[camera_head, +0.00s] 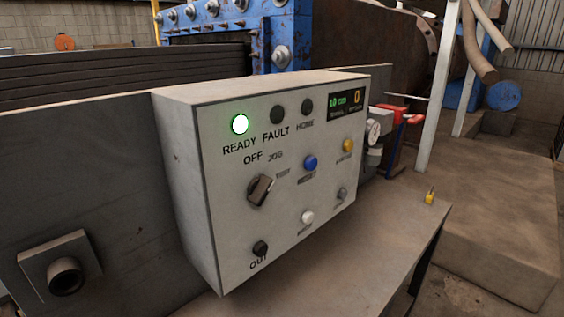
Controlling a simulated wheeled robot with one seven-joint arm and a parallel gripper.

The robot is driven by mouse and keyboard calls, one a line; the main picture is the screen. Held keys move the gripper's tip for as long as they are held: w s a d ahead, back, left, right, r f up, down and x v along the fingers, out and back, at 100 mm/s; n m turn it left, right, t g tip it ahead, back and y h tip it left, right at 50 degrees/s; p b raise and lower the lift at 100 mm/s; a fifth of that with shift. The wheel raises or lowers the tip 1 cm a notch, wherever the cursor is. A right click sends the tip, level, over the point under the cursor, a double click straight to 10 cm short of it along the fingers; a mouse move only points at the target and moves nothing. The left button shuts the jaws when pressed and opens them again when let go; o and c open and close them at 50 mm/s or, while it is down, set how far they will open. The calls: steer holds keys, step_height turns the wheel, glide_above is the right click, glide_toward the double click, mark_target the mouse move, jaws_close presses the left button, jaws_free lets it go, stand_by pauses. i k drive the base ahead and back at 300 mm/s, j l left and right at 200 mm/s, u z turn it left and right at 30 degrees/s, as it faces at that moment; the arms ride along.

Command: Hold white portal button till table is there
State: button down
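A white control box (216,190) stands in the middle of the view, its front face turned to the right. The white button (307,217) sits low on its face, above a small blurred label. A round lamp (240,125) over READY glows white-green; the FAULT and HOME lamps are dark. A small display (345,103) reads "10 cm" in green with an orange "0" beside it. A dark rotary knob (260,190) sits below OFF and JOG. A table (395,235) shows below and right of the box. My gripper is not in view.
Blue (310,163), yellow (348,145), grey (342,194) and black (260,248) buttons share the panel. A pressure gauge (373,132) and red-handled valve (400,116) stand behind its right side. A small yellow object (430,196) is near the table's right edge. Blue machinery (272,36) stands behind.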

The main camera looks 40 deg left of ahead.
mark_target(308, 217)
steer(key=l+u, duration=0.1)
steer(key=u, duration=0.25)
steer(key=l+u, duration=0.1)
steer(key=u, duration=0.25)
steer(key=i+l+u, duration=0.1)
steer(key=u, duration=0.25)
